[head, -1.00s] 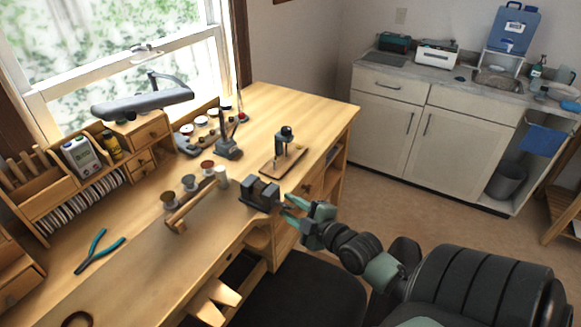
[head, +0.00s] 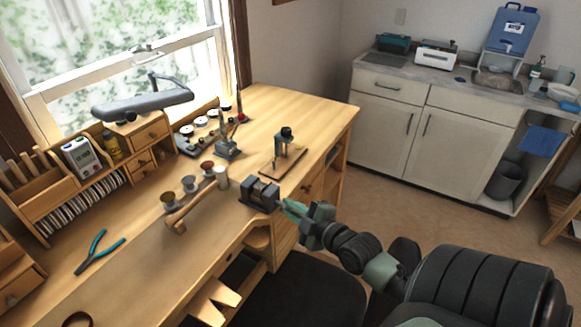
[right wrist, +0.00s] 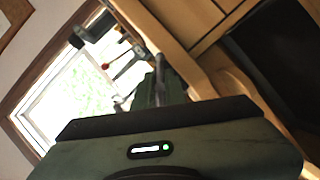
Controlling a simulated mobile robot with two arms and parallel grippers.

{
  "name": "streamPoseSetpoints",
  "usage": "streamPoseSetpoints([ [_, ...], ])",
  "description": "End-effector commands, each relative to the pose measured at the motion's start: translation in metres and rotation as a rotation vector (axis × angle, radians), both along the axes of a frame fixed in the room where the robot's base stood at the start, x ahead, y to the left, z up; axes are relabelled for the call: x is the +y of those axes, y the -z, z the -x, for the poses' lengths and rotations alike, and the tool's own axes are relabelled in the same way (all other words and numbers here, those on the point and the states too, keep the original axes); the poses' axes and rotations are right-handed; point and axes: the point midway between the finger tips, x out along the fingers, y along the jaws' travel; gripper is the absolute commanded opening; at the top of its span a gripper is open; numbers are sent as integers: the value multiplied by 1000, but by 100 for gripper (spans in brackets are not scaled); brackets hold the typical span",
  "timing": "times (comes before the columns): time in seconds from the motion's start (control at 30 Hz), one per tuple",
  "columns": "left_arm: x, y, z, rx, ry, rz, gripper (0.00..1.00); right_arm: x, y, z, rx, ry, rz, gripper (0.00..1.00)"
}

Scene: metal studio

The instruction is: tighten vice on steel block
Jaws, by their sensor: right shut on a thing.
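The dark grey vice (head: 259,197) is at the front edge of the wooden bench in the head view. Its jaws stand upright with a narrow space between them; whether the steel block sits there is too small to tell. My right gripper (head: 291,208) reaches in from the right and is shut at the vice's right end, on what seems to be the vice handle, which the fingers hide. In the right wrist view the green fingers of my right gripper (right wrist: 163,88) show close together, with the grip point unclear. My left gripper is out of view.
A small stand tool (head: 284,145) is behind the vice. A wooden mallet-like tool (head: 195,203) and several small spools lie to its left. Pliers (head: 98,252) lie at the far left. The bench (head: 280,97) is bare at the back right.

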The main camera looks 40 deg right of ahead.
Motion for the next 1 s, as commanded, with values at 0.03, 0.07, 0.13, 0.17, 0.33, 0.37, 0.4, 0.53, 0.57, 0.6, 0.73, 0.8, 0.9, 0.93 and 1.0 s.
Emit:
streamPoseSetpoints([
  [0.03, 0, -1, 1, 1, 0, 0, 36, 1, 0, 0, 2, -1, -2, 0],
  [0.07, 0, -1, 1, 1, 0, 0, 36, 1, 0, 0, 3, -1, -5, 0],
  [0.13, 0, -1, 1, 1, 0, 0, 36, 1, 0, 0, 5, -1, -9, 0],
  [0.17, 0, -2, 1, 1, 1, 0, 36, 1, 0, 0, 5, -1, -11, 0],
  [0.33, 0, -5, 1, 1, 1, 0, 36, 1, 0, 0, 13, -1, -37, 0],
  [0.37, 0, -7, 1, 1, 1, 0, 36, 1, -1, 0, 16, -2, -45, 0],
  [0.4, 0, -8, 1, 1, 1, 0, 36, 1, -1, 0, 19, -2, -57, 0],
  [0.53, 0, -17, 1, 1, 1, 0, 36, 1, -3, 0, 38, -3, -117, 0],
  [0.57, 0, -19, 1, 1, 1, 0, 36, 1, -3, 0, 45, -3, -137, 0],
  [0.6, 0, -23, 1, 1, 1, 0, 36, 1, -3, 0, 54, -4, -166, 0],
  [0.73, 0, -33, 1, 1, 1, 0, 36, 0, -3, 0, 86, -4, -275, 0],
  [0.8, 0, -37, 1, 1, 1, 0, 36, 0, -3, 0, 104, -4, -338, 0],
  [0.9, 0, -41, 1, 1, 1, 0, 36, 0, -2, 0, 132, -3, -428, 0],
  [0.93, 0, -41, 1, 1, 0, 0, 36, 0, -1, 0, 141, -4, -457, 0],
  [1.0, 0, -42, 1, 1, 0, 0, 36, 0, -1, 0, 159, -4, -520, 0],
])
